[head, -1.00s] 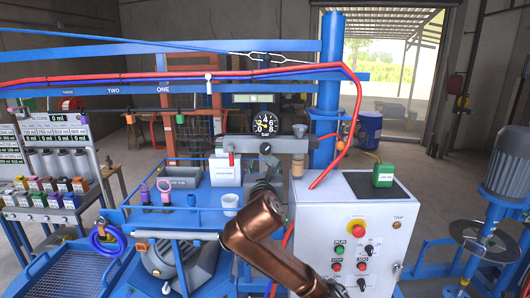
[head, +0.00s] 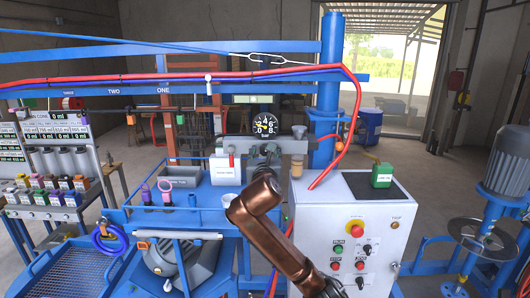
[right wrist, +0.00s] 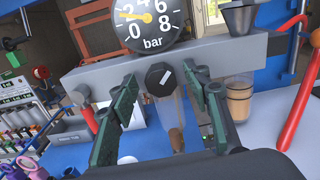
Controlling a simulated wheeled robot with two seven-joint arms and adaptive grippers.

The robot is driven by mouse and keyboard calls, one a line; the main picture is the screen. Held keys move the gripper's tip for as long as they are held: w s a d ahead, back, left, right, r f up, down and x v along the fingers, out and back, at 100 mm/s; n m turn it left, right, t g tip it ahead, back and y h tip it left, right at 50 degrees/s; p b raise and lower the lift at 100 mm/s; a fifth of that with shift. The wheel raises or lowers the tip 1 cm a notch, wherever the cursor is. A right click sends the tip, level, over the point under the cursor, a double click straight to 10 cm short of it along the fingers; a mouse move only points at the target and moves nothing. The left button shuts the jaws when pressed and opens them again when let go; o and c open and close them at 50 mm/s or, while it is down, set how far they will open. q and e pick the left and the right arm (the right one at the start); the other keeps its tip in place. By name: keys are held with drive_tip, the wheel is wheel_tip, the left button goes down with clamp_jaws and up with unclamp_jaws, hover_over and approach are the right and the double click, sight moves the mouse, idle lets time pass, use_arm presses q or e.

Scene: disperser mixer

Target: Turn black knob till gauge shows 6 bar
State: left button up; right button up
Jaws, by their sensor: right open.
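The round gauge (head: 265,125) sits on the grey bar at the back of the bench. In the right wrist view the gauge (right wrist: 150,20) is cut off at the top; its yellow needle points left, near the 2. The black knob (right wrist: 159,76) with a white mark is on the bar below the gauge. My right gripper (right wrist: 165,82) is open, with one dark green finger on each side of the knob and visible gaps between. In the head view this gripper (head: 266,160) is small and largely covers the knob. My left gripper is out of view.
A white control box (head: 312,215) with buttons stands right of my right arm. A white container (head: 224,168) and a red-tipped item are left of the gripper. A red hose (head: 349,130) hangs to the right of the bar.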

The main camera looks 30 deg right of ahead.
drive_tip(key=c, duration=1.2)
drive_tip(key=shift+o, duration=0.2)
